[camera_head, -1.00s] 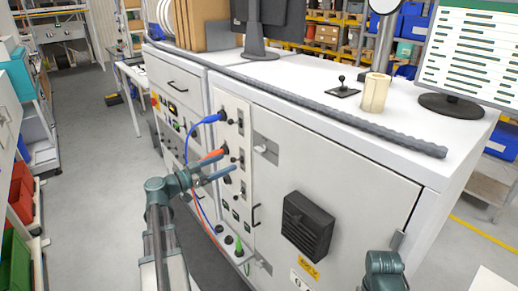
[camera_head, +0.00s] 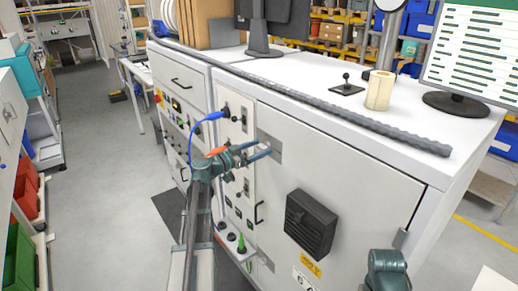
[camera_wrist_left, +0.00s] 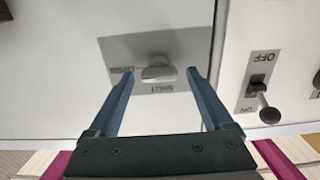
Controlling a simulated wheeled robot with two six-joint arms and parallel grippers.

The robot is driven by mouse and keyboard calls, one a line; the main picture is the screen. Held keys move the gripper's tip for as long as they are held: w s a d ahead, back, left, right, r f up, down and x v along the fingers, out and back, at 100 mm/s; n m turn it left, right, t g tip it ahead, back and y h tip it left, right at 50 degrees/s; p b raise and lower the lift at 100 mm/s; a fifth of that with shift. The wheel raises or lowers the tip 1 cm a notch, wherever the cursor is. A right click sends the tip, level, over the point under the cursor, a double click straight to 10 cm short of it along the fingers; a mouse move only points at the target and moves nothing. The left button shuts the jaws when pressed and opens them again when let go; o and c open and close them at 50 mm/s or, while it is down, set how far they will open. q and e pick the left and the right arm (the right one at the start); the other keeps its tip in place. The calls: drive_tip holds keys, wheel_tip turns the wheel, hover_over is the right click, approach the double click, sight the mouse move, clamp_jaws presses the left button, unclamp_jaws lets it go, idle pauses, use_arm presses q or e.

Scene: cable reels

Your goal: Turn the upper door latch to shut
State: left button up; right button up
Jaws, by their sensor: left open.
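The upper door latch is a small grey knob on a grey plate at the upper left of the cabinet door. In the left wrist view the latch knob (camera_wrist_left: 158,72) shows clearly, and its plate (camera_wrist_left: 120,48) bears upside-down OPEN and SHUT labels. My left gripper (camera_head: 267,150) is open in front of the latch plate (camera_head: 275,144). In the left wrist view the fingertips of my left gripper (camera_wrist_left: 160,73) lie on either side of the knob; contact is not visible. In the head view the gripper hides most of the knob. My right gripper's fingers are not visible.
In the wrist view an ON/OFF switch (camera_wrist_left: 262,93) sits right of the gripper.

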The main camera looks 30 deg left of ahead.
use_arm(q)
drive_tip(key=shift+w, duration=0.15)
clamp_jaws()
idle(0.4)
